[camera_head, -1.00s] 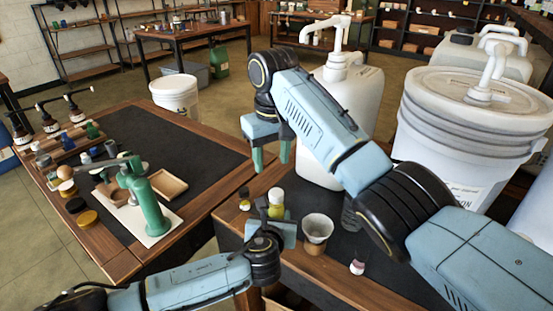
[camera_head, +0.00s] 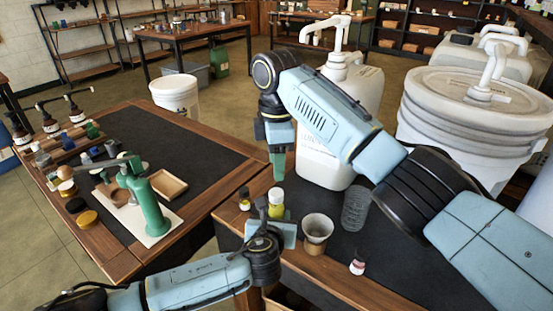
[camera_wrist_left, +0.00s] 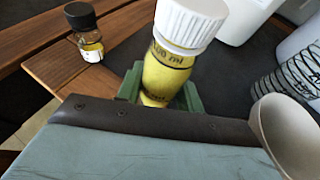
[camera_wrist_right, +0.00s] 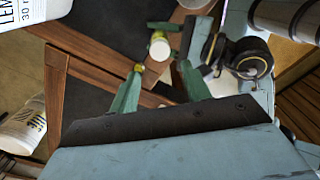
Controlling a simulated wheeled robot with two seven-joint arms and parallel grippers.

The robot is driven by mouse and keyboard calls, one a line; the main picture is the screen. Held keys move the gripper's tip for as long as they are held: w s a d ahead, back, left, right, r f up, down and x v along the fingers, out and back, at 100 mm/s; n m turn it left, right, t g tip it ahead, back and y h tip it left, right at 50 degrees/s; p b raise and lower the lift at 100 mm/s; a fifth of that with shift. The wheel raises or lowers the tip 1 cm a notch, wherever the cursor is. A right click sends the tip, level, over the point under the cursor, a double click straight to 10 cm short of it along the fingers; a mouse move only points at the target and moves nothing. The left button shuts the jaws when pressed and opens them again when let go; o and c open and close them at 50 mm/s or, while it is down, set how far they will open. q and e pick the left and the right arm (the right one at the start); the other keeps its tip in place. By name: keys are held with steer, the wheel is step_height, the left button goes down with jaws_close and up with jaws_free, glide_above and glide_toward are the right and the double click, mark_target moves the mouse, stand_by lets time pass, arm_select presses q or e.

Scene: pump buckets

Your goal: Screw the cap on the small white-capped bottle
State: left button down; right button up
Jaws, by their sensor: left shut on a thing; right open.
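The small white-capped bottle (camera_head: 276,210) holds yellow liquid and stands near the table's left edge. Its ribbed white cap (camera_wrist_left: 190,20) sits on top in the left wrist view. My left gripper (camera_head: 276,222) is shut on the bottle's body; its green fingers (camera_wrist_left: 162,92) flank it below the cap. My right gripper (camera_head: 277,177) is open, fingers pointing down just above the cap. In the right wrist view, the white cap (camera_wrist_right: 159,46) shows beyond and between its open fingers (camera_wrist_right: 158,90), apart from them. Whether the cap is fully seated cannot be told.
A small black-capped bottle (camera_head: 244,200) stands just left. A pale cup (camera_head: 317,229), a wire coil (camera_head: 355,208) and a small pinkish bottle (camera_head: 357,265) stand to the right. A large white pump container (camera_head: 325,165) stands behind. Another table with a green press (camera_head: 150,205) is at left.

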mark_target(276, 192)
step_height(276, 192, down, 8)
steer(key=shift+f, duration=0.1)
stand_by(0.5)
steer(key=c, duration=1)
steer(key=m, duration=0.6)
steer(key=shift+a, duration=0.1)
steer(key=m, duration=0.8)
steer(key=shift+m, duration=0.4)
steer(key=o, duration=1.1)
